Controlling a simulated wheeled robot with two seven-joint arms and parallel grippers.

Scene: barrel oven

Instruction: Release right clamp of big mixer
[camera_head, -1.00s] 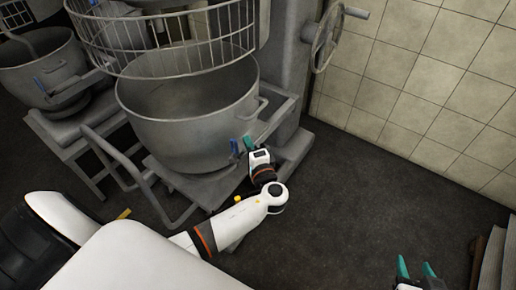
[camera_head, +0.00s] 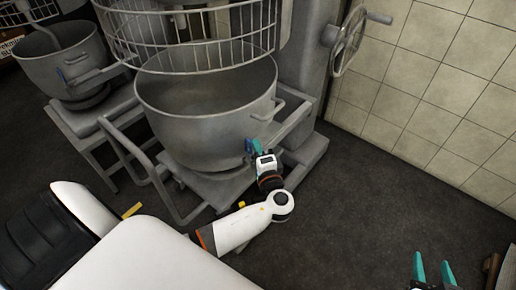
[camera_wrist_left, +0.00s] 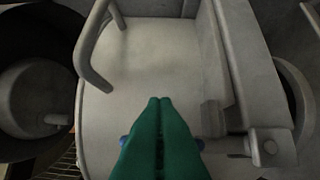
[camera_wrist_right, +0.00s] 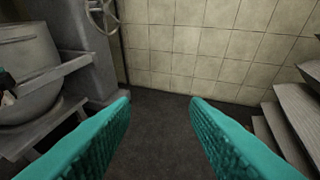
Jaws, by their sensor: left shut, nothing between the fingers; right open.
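The big mixer's grey bowl (camera_head: 205,115) stands under a wire guard (camera_head: 200,40) in the head view. A blue clamp handle (camera_head: 248,145) shows low on the bowl's right side. My left gripper (camera_head: 257,146) is shut and empty, its teal fingertips right beside the blue handle. My right gripper (camera_head: 432,268) is open and empty, away from the mixer at the lower right. Its fingers (camera_wrist_right: 160,115) are spread apart.
A handwheel (camera_head: 346,38) sits on the mixer column. A bowl trolley frame (camera_head: 160,190) stands on the left of the bowl. A smaller mixer bowl (camera_head: 62,62) is at the far left. A tiled wall (camera_head: 440,85) closes the right side. The dark floor (camera_head: 370,205) between is clear.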

